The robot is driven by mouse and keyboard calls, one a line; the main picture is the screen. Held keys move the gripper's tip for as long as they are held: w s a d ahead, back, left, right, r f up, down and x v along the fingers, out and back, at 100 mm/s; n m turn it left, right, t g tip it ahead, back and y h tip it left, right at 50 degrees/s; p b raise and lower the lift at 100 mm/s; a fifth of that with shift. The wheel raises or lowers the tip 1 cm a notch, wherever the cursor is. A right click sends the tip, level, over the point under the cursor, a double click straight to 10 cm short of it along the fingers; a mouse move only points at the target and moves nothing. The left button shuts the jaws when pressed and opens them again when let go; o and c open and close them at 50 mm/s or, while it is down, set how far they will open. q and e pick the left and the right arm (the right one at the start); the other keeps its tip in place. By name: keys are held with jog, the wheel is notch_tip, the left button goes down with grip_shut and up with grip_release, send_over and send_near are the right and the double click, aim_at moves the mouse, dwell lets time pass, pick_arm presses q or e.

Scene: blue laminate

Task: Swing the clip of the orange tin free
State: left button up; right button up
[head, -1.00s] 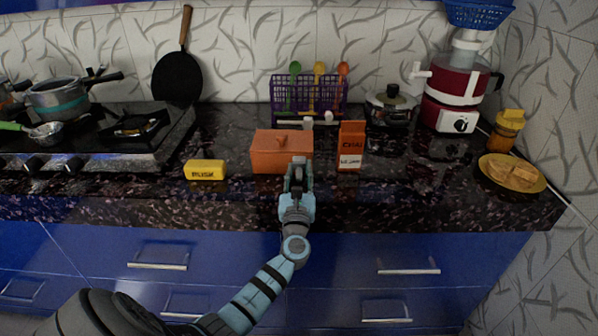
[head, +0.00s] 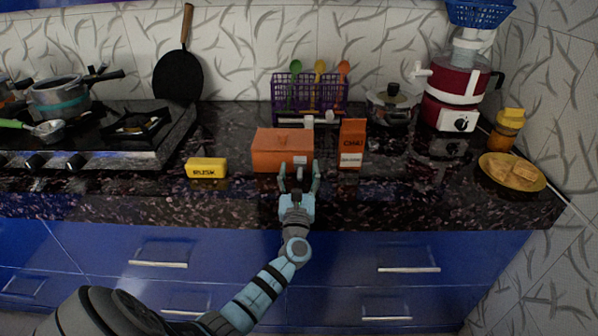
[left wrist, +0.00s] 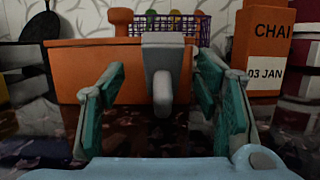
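The orange tin (head: 270,150) stands closed on the dark counter near its front edge. In the head view the clip (head: 300,160) shows small at the tin's front right. My left gripper (head: 299,178) is open and empty in front of the tin. Its green-padded fingers (left wrist: 164,105) stand either side of the clip, apart from it. My right gripper is out of view.
An orange chai carton (head: 352,144) stands close to the tin's right. A yellow rusk pack (head: 206,168) lies to its left. A purple utensil rack (head: 310,96) is behind. The counter's front edge runs just below my gripper.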

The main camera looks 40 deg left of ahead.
pick_arm(q)
jog(key=shift+o, duration=0.9)
jog(key=shift+f, duration=0.3)
jog(key=o, duration=0.5)
jog(key=shift+d, duration=0.1)
